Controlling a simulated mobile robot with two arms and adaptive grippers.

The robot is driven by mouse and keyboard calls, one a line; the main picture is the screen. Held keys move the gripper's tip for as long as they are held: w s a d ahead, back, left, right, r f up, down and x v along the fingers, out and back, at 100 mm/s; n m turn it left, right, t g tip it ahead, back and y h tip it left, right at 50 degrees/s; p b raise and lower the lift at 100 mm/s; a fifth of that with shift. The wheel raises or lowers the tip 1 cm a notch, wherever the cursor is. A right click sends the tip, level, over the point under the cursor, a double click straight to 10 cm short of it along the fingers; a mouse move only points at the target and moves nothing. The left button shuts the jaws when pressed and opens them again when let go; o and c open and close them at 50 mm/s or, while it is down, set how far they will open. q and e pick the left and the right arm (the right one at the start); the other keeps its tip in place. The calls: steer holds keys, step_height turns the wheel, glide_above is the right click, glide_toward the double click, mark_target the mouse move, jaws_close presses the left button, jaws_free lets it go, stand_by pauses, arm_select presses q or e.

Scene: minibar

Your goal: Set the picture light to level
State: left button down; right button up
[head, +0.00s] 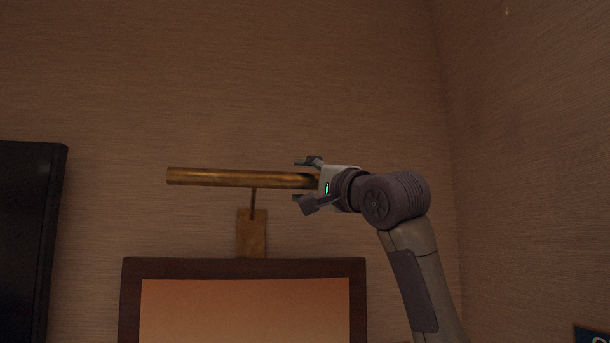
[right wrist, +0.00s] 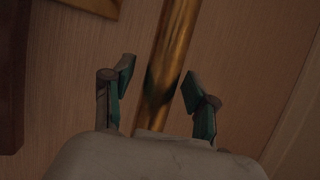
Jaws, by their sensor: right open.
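The picture light is a brass tube (head: 235,178) on a thin stem above a brass wall plate (head: 251,235). In the head view the tube is nearly level, its right end slightly lower than its left. My right gripper (head: 299,179) is at the tube's right end, with one finger above and one below. In the right wrist view the tube (right wrist: 172,60) runs between the two open fingers (right wrist: 157,88), with a gap visible on each side. The gripper body hides the tube's right tip. My left gripper is not in view.
A dark-framed picture (head: 245,268) hangs just below the wall plate. A black panel (head: 25,230) is at the far left. A side wall (head: 530,150) meets the back wall right of my arm. The wall above the tube is clear.

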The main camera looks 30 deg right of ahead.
jaws_close()
stand_by(0.3)
steer(key=f+n+t+y+b, duration=0.1)
steer(key=b, duration=0.2)
steer(key=s+f+n+t+b, duration=0.1)
steer(key=f+b, duration=0.1)
steer(key=b, duration=0.2)
steer(key=shift+s+a+f+t+y+b, duration=0.2)
steer(key=shift+f+t+y+b, duration=0.1)
steer(key=shift+t+y, duration=0.1)
jaws_free()
